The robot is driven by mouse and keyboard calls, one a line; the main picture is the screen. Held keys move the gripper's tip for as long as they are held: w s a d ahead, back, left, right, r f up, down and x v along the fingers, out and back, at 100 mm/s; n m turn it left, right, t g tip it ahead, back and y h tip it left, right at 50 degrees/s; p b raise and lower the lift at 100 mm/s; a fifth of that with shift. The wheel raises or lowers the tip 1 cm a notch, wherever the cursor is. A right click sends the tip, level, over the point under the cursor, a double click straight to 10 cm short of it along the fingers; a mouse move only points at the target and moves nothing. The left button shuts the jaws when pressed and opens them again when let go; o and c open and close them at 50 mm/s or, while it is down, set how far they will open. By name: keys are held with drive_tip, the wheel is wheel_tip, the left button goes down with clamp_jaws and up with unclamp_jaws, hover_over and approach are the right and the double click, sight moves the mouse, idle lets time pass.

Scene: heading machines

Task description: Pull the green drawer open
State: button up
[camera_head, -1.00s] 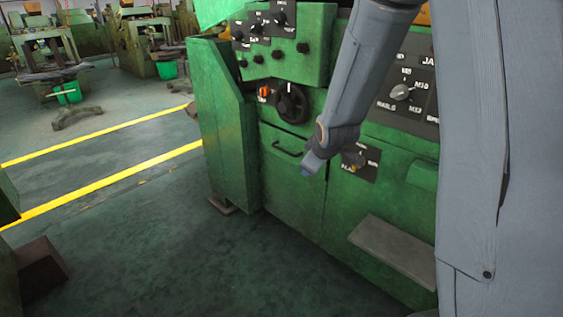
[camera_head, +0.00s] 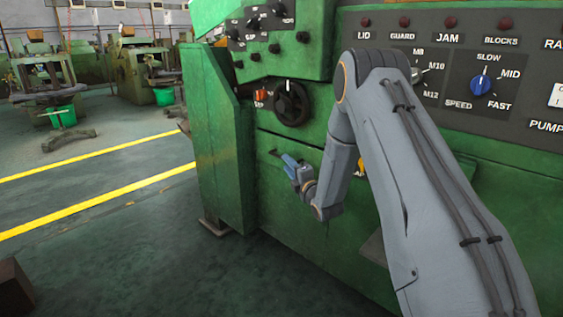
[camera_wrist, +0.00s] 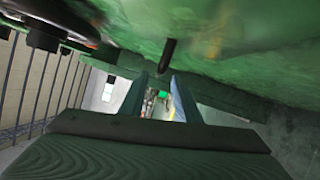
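The green drawer (camera_head: 282,208) is the flat front low on the green machine, and it looks flush with the body. Its dark bar handle (camera_head: 274,153) shows only at its left end in the head view; my gripper hides the rest. My gripper (camera_head: 289,161) is right at the handle. In the wrist view, the two fingers of my gripper (camera_wrist: 161,98) stand apart with a gap between them. A dark rod end, likely the handle (camera_wrist: 168,55), shows just beyond the fingertips, in line with the gap. I cannot tell whether the fingers touch it.
A black handwheel (camera_head: 291,103) and an orange switch (camera_head: 261,96) sit just above the drawer. A control panel with a blue knob (camera_head: 481,85) is at upper right. A green side cabinet (camera_head: 215,140) stands left of the drawer. The floor (camera_head: 150,255) in front is clear.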

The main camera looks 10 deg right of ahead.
drive_tip(key=b+x, duration=0.1)
drive_tip(key=x, duration=0.5)
drive_tip(key=shift+w, duration=0.3)
clamp_jaws()
